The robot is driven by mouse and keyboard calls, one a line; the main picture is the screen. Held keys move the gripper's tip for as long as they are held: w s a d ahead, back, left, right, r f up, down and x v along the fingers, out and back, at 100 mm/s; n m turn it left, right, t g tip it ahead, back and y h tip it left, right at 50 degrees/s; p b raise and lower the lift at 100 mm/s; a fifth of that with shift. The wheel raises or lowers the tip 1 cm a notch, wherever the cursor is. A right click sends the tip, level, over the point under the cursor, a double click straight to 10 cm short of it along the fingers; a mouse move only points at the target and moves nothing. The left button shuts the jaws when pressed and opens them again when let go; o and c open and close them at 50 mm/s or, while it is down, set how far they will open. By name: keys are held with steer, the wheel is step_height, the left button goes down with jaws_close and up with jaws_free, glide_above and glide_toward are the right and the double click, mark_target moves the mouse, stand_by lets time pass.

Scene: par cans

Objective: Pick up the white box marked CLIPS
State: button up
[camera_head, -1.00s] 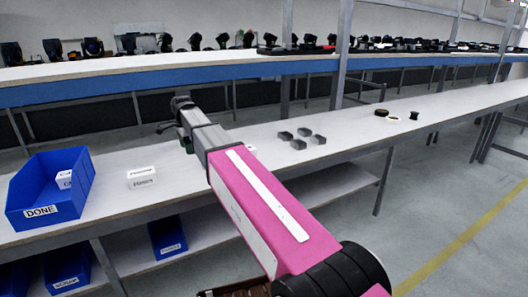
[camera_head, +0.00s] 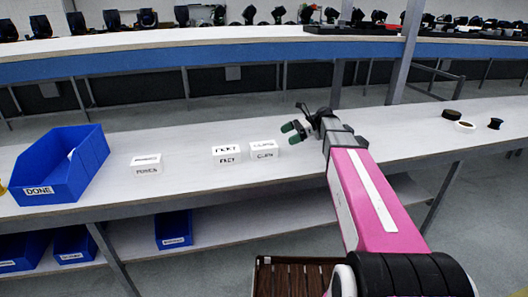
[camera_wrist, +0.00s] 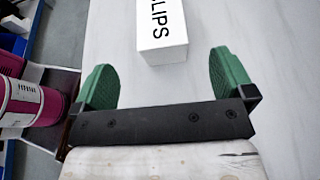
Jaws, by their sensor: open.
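The white box marked CLIPS (camera_head: 264,149) stands on the white bench, just left of my gripper in the head view. In the wrist view the same box (camera_wrist: 162,40) shows its label, partly cut off at the top edge and reading "LIPS". My gripper (camera_head: 292,131) has green fingers. In the wrist view my gripper (camera_wrist: 165,85) is open and empty, with the box ahead of the fingertips, roughly between them and apart from both.
A similar white box (camera_head: 227,155) stands close to the left of the CLIPS box. Another white box (camera_head: 147,165) is farther left. A blue bin marked DONE (camera_head: 88,160) sits at the left. Round dark items (camera_head: 452,114) lie at the right.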

mark_target(267, 144)
steer(key=x, duration=1)
steer(key=shift+a, duration=0.3)
steer(key=c, duration=1)
